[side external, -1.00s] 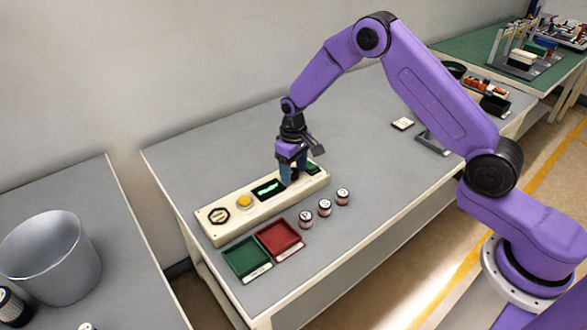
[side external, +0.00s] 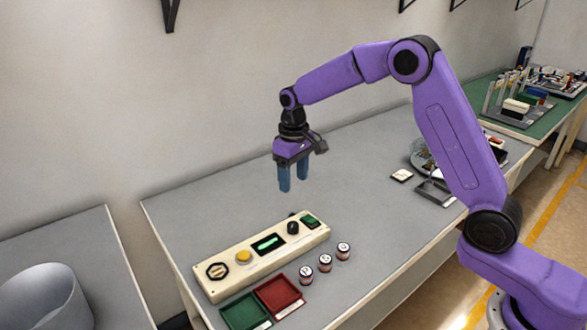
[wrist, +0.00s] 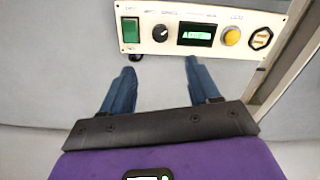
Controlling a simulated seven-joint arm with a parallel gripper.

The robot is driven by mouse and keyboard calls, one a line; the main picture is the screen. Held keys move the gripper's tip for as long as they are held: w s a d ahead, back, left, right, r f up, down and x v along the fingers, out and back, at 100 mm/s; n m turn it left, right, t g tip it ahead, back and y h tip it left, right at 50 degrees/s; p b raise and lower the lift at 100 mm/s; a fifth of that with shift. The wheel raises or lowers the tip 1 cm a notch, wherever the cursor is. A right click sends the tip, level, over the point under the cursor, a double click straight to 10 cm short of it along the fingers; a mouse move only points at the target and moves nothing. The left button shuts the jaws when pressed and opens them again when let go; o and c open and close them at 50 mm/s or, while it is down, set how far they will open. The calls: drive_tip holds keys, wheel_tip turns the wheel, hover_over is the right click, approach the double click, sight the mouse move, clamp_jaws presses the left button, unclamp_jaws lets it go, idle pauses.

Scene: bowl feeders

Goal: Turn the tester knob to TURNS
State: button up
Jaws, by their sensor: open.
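The tester (side external: 262,258) is a long cream box on the grey table. Its black knob (side external: 293,227) sits between the lit green display (side external: 268,244) and the green switch (side external: 311,220). In the wrist view the knob (wrist: 161,32) has a pale pointer mark; the lettering around it is too small to read. My gripper (side external: 293,188) is open and empty, raised above and behind the tester. Its blue fingers (wrist: 157,80) point down and touch nothing, and the knob is clear of them.
A yellow button (side external: 244,257) and a dark socket (side external: 217,271) are on the tester. A green tray (side external: 245,312), a red tray (side external: 279,297) and three small cylinders (side external: 325,263) stand in front. The table behind the tester is clear.

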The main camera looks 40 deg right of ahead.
wheel_tip(320, 180, up, 2)
drive_tip(key=shift+r, duration=0.1)
idle(0.4)
drive_tip(key=s+a+r+n, duration=0.2)
drive_tip(key=s, duration=0.7)
drive_tip(key=s+a+r+n, duration=0.2)
drive_tip(key=s+n, duration=0.1)
drive_tip(key=s, duration=0.5)
drive_tip(key=s+d+f+n, duration=0.1)
drive_tip(key=s+d, duration=0.3)
drive_tip(key=s, duration=0.7)
drive_tip(key=s+d+f+n, duration=0.1)
drive_tip(key=s+d+n, duration=0.3)
drive_tip(key=s, duration=0.7)
